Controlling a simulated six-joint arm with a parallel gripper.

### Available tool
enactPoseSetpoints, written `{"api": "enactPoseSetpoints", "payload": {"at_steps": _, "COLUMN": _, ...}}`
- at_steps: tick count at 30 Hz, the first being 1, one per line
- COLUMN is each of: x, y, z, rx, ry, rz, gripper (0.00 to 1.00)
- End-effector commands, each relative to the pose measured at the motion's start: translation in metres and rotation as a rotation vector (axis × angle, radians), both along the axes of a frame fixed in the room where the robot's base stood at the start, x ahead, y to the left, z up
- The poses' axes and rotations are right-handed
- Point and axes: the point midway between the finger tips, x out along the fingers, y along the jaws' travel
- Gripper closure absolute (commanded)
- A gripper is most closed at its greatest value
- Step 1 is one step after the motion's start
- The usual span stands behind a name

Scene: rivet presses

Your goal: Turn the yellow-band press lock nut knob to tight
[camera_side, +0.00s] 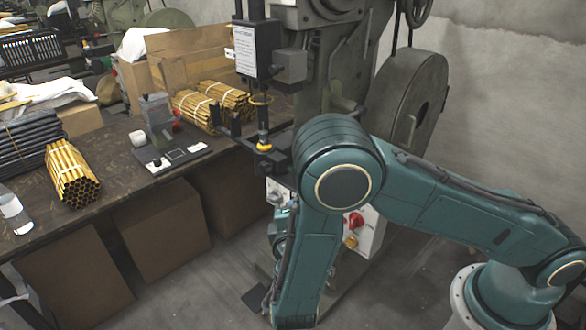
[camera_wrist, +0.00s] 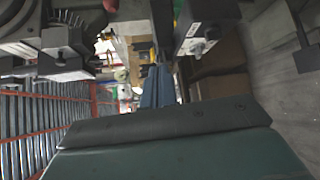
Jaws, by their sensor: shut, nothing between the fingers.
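The press (camera_side: 340,75) is a grey-green machine in the middle of the side view. A yellow band (camera_side: 264,147) is around its vertical ram, left of my arm's elbow. A pale control panel low on the press carries a red knob (camera_side: 353,222), a yellow knob (camera_side: 350,241) and a grey knob (camera_side: 275,196). I cannot tell which part is the lock nut knob or how it is turned. My teal arm crosses in front of the press and covers part of the panel.
A dark workbench (camera_side: 110,170) on the left holds bundles of brass tubes (camera_side: 72,175), dark rods and a small grey device (camera_side: 158,120). Cardboard boxes (camera_side: 165,228) stand below it. A large flywheel (camera_side: 405,105) is on the press's right. Bare floor shows beneath my arm.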

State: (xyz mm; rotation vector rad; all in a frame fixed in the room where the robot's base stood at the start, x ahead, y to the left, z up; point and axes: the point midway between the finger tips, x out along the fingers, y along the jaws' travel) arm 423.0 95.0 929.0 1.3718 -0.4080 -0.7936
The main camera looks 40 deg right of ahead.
Motion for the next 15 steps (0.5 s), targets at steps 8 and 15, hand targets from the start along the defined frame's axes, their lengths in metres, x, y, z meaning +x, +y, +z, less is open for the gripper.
{"api": "enactPoseSetpoints", "payload": {"at_steps": 8, "x": 0.003, "y": -0.008, "z": 0.024, "rx": 0.041, "ry": 0.010, "rz": -0.042, "gripper": 1.00}}
{"api": "enactPoseSetpoints", "payload": {"at_steps": 15, "x": 0.011, "y": -0.031, "z": -0.005, "rx": 0.233, "ry": 0.060, "rz": -0.212, "gripper": 1.00}}
